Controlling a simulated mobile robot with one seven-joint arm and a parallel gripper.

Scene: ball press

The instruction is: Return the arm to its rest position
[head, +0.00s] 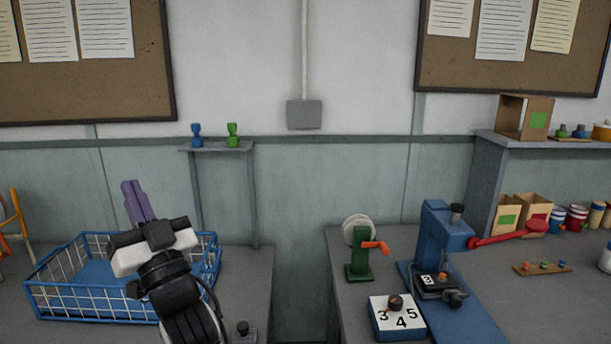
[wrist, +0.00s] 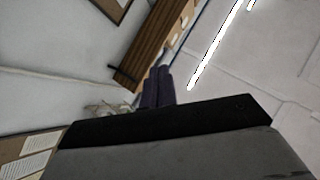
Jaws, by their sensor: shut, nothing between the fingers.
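My gripper (head: 137,201) shows at the lower left in the head view, at the end of my black and white arm. Its two purple fingers point up and lie side by side, shut with nothing between them. In the wrist view the purple fingers (wrist: 157,88) rise beyond a dark edge, against the wall and ceiling. The gripper stands in front of a blue wire basket (head: 70,313) and hides part of it. I cannot tell whether my arm touches the basket.
A blue press (head: 432,240) with a red lever (head: 505,236) stands on the right table, beside a numbered dial box (head: 398,318) and a green crank device (head: 360,262). A gap (head: 301,290) separates the two tables. A small shelf (head: 217,148) holds a blue and a green figure.

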